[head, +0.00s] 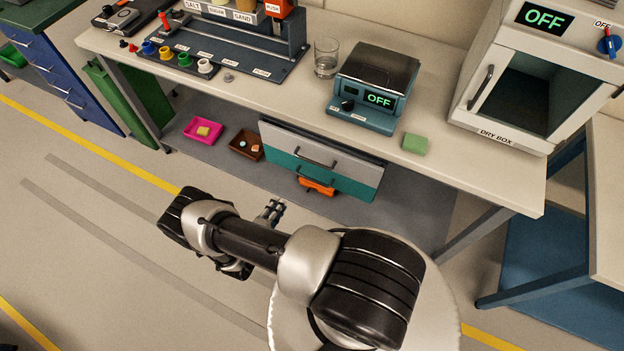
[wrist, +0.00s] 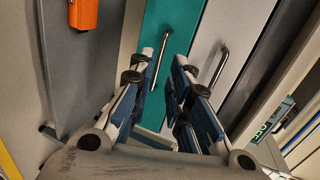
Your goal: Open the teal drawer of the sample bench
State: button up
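The teal drawer (head: 345,182) is the lower of two drawers hung under the bench top, below a light grey drawer (head: 345,160). It looks shut, its front level with the grey one. Its bar handle (wrist: 162,62) shows in the wrist view, ahead of my gripper and in line with the gap between the fingers. My gripper (wrist: 172,82) is open and empty, pointing at the teal front (wrist: 180,25). In the head view my gripper (head: 272,211) is in front of the drawers, left of the handles. Whether the fingertips touch the handle cannot be told.
An orange object (head: 317,187) lies on the lower shelf just below the teal drawer. A pink tray (head: 204,130) and a brown tray (head: 246,145) stand left of it. The grey drawer's handle (wrist: 217,70) is close by on the right. The floor in front is clear.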

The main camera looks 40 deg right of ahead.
jog(key=s+d+h, duration=0.1)
jog(key=s+d, duration=0.1)
jog(key=s, duration=0.2)
jog(key=b, duration=0.4)
send_near(312, 179)
jog(key=shift+m, duration=0.4)
jog(key=x, duration=1)
jog(key=shift+f, duration=0.3)
jog(key=shift+c, duration=0.6)
grip_shut()
